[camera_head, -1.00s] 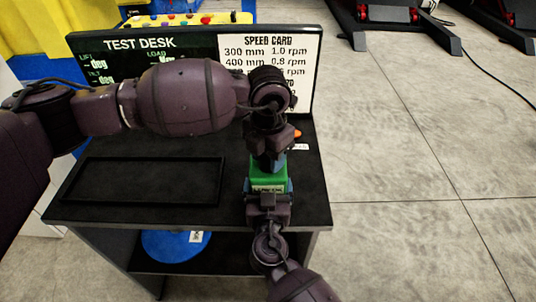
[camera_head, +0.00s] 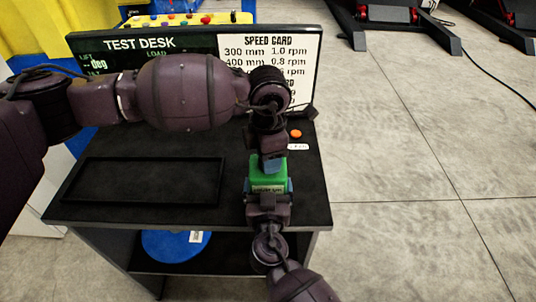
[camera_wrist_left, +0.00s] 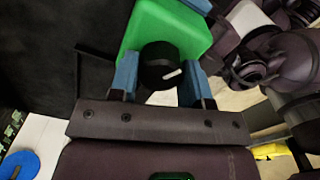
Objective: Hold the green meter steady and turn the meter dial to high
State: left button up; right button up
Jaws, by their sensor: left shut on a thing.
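My left gripper (camera_head: 272,164) comes down from above onto the meter. In the left wrist view its blue fingers (camera_wrist_left: 156,80) stand on either side of the black meter dial (camera_wrist_left: 157,64), shut on it. A white mark on the dial points right and slightly up in that view. The dial is hidden in the head view.
An empty black tray (camera_head: 140,202) lies on the left of the desk. An orange button (camera_head: 295,134) with a small white label is behind the meter. The test desk board and speed card (camera_head: 288,50) rise at the back, partly covered by my left arm.

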dwell(0.3)
pick_arm(q)
jog(key=o, duration=0.9)
jog(key=shift+o, duration=0.2)
notch_tip(320, 180, up, 12)
